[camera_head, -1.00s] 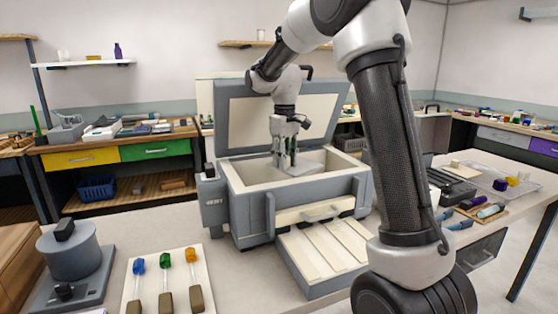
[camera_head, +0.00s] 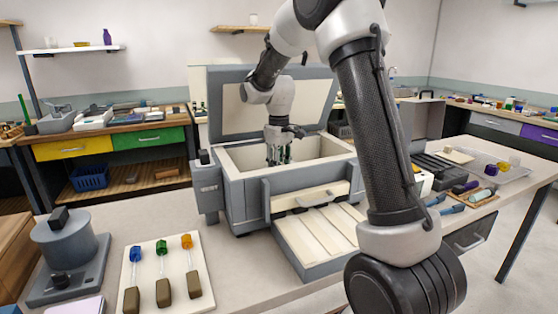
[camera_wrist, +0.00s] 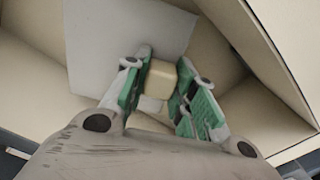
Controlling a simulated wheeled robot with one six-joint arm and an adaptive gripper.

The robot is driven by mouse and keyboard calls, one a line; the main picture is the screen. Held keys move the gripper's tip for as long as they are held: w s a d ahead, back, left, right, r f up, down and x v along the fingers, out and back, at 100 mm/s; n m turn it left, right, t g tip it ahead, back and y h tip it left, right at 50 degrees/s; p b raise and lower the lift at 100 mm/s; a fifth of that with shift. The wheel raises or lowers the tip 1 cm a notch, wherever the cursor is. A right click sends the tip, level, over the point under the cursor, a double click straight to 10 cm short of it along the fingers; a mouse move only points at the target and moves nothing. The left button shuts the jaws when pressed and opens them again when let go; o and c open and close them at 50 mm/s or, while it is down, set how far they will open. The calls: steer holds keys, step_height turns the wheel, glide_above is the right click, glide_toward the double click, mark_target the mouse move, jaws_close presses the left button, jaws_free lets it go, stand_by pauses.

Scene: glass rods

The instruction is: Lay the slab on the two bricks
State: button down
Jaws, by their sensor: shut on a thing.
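The slab (camera_wrist: 105,45) is a flat pale grey plate, seen in the wrist view inside the kiln. A small cream block (camera_wrist: 161,78) appears at its edge, between the green-padded fingers. My gripper (camera_wrist: 160,92) is shut on this block, which seems to be the slab's grip. In the head view my gripper (camera_head: 279,160) reaches down inside the open kiln (camera_head: 232,190), and the front wall hides the slab. I cannot make out the two bricks; the slab or the kiln walls may hide them. Contact under the slab cannot be told.
The kiln's lid (camera_head: 270,105) stands open behind my gripper, and its walls surround the gripper closely. A tray with pale strips (camera_head: 318,240) is in front. A board with three coloured-tip tools (camera_head: 165,270) and a grey round device (camera_head: 66,245) stand to the left.

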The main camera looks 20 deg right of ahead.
steer(key=shift+f, duration=0.65)
stand_by(0.4)
steer(key=c, duration=1.1)
jaws_free()
